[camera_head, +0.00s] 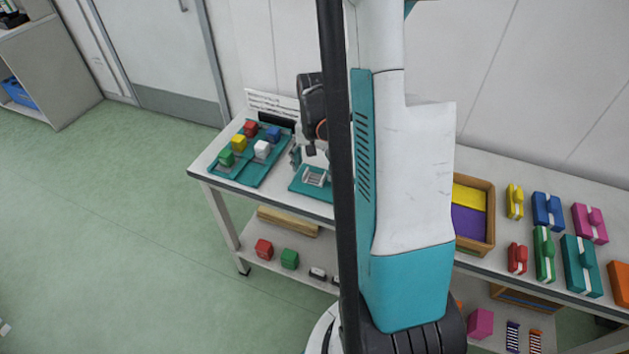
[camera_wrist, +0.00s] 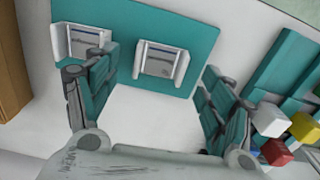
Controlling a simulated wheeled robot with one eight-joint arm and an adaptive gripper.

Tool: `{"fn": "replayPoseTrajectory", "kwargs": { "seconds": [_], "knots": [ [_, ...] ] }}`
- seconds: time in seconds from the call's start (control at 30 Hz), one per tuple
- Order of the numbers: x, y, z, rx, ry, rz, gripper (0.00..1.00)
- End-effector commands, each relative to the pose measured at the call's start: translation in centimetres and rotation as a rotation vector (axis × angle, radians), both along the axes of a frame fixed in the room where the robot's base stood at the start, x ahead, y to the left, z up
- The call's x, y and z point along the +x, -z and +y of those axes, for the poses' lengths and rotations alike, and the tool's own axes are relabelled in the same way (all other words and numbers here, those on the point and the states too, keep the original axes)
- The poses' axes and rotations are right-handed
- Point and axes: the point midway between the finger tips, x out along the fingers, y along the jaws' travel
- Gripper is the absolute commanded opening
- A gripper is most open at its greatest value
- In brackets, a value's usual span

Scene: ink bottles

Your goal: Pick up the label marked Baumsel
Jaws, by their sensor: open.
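A teal board (camera_wrist: 118,23) lies on the white table in the wrist view. It bears two white holders, each with a printed label: a left label (camera_wrist: 85,38) and a right label (camera_wrist: 160,62). The print is too small to read, so I cannot tell which is marked Baumsel. My gripper (camera_wrist: 157,72) is open and empty, its fingers spread to either side of the right label. The left finger partly covers the left holder. In the head view the board (camera_head: 301,186) shows one label holder (camera_head: 314,177); my column and arm hide the rest.
A teal tray (camera_head: 222,173) with several coloured cube-like bottles stands left of the board; it also shows in the wrist view (camera_wrist: 282,62). A wooden box (camera_head: 490,214) with yellow and purple contents and several coloured blocks stand on the table's right. A lower shelf holds more blocks.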

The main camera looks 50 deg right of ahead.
Motion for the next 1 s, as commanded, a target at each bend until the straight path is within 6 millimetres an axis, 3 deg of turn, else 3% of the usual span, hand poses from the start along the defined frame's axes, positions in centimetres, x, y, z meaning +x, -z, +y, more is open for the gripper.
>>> {"fn": "replayPoseTrajectory", "kwargs": {
  "seconds": [0.1,0.37,0.4,0.6,1.0],
  "knots": [
    [0.03,1.84,-0.02,0.000,0.000,0.000,0.75],
    [0.01,1.98,0.00,0.000,0.000,0.000,0.75],
    [0.01,1.98,0.00,0.000,0.000,0.000,0.66],
    [0.01,1.97,0.00,0.000,0.000,0.000,0.42],
    [0.01,1.72,0.00,0.000,0.000,0.000,0.42]
  ]
}}
